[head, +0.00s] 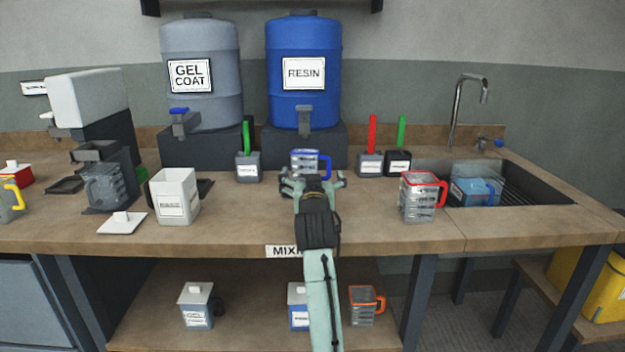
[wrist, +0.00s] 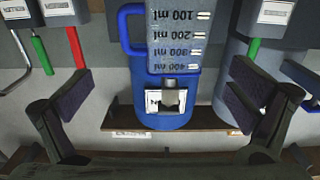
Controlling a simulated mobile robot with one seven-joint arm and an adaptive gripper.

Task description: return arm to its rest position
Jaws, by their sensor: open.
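My arm reaches forward over the front edge of the bench. My gripper (head: 313,180) is open, its two fingers spread wide. A clear measuring jug with a blue rim and handle (head: 310,160) stands on the bench just beyond the gripper, partly hidden by it. In the wrist view, which looks upside down, the fingers (wrist: 166,90) are apart with nothing held between them. The graduated jug (wrist: 176,38) shows at the top there, and the blue resin drum with its tap is behind it.
Gel coat drum (head: 200,75) and resin drum (head: 303,65) stand on dark blocks at the back. A red-rimmed jug (head: 420,197) is right of the gripper, a white container (head: 174,196) left. The sink (head: 530,183) is far right. Bench (head: 370,225) front is mostly clear.

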